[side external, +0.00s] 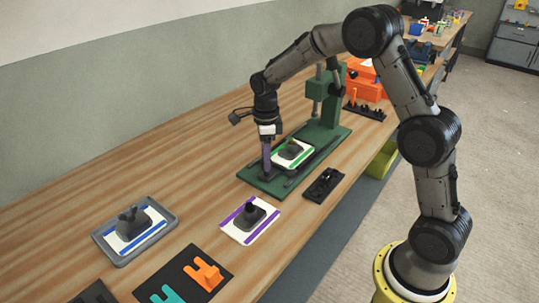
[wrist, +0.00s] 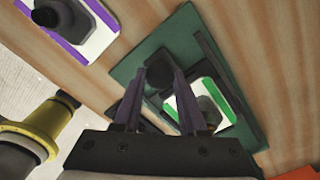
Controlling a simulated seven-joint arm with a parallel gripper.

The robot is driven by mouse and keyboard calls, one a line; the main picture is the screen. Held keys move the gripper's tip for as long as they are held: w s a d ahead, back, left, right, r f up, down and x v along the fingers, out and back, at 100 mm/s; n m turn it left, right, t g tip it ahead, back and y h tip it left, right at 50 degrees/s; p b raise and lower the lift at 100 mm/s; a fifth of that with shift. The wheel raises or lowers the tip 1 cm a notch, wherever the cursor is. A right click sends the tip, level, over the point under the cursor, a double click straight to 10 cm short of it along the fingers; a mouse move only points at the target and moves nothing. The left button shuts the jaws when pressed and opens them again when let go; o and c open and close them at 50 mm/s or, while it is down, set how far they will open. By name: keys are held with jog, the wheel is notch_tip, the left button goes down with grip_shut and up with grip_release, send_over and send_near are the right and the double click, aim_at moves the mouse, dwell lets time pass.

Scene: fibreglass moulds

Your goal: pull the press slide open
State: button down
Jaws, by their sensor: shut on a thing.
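The green press (side external: 330,108) stands on the bench with its long base plate (side external: 262,185) reaching toward the lower left. Dark rails run along the base. A white mould plate with green stripes and a dark block (side external: 293,152) sits between the rails, in front of the press column; it also shows in the wrist view (wrist: 188,115). My gripper (side external: 266,168) points down at the near end of the slide. In the wrist view my gripper (wrist: 165,75) has its two fingers around a dark knob (wrist: 158,74) and is shut on it. The slide under the plate is mostly hidden.
A purple-striped plate (side external: 249,220) lies in front of the base, and a blue-striped plate in a grey tray (side external: 135,232) further left. A black holder (side external: 323,185) is right of the base. Orange and teal pieces on a dark mat (side external: 185,275) lie near the front edge.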

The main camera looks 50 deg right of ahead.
jog(key=shift+c, duration=2.2)
grip_release()
jog(key=shift+r, duration=0.15)
notch_tip(320, 180, up, 14)
